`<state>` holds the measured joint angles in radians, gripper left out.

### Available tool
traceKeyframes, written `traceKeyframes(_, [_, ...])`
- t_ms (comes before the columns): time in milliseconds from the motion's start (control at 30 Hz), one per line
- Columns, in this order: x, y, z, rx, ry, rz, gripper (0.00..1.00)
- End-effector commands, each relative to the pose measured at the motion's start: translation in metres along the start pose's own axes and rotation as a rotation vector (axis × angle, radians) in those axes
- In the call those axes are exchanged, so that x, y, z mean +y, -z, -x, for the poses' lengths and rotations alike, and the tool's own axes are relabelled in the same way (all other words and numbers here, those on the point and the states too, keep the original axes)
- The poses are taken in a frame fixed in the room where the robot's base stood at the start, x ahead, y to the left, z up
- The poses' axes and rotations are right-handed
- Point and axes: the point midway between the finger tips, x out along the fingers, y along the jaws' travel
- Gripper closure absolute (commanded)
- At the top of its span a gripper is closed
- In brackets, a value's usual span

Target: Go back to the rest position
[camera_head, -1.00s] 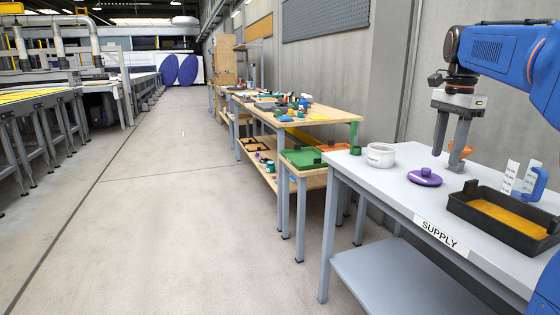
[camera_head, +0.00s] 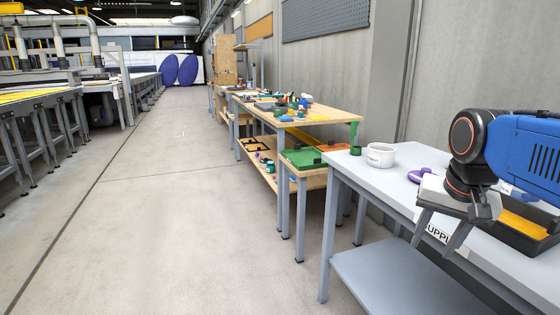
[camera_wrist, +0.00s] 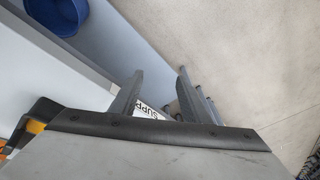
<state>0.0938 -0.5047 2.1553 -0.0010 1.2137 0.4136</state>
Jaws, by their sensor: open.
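My gripper (camera_head: 437,242) is tilted down in front of the supply table's (camera_head: 345,172) front edge, partly covering its SUPPLY label (camera_head: 438,233). Its two fingers are apart with nothing between them. In the wrist view, my gripper (camera_wrist: 160,72) also shows spread fingers, with the label, a table edge and floor beyond.
On the supply table stand a white pot (camera_head: 381,156), a purple lid (camera_head: 420,175) partly hidden by my gripper, and a black tray (camera_head: 512,237) with a yellow inside, behind my arm. A wooden workbench (camera_head: 335,115) stands beyond. The aisle floor (camera_head: 180,220) is clear.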

Motion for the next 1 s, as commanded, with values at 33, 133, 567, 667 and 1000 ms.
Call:
traceKeyframes(33, [0.004, -0.018, -0.009, 0.013, 0.009, 0.055, 0.58])
traceKeyframes(133, [0.011, -0.049, -0.029, 0.041, 0.026, 0.173, 0.58])
traceKeyframes(567, [0.033, -0.128, -0.091, 0.127, 0.06, 0.496, 0.58])
traceKeyframes(667, [0.034, -0.13, -0.093, 0.129, 0.061, 0.507, 0.58])
traceKeyframes(1000, [0.034, -0.13, -0.093, 0.129, 0.06, 0.505, 0.58])
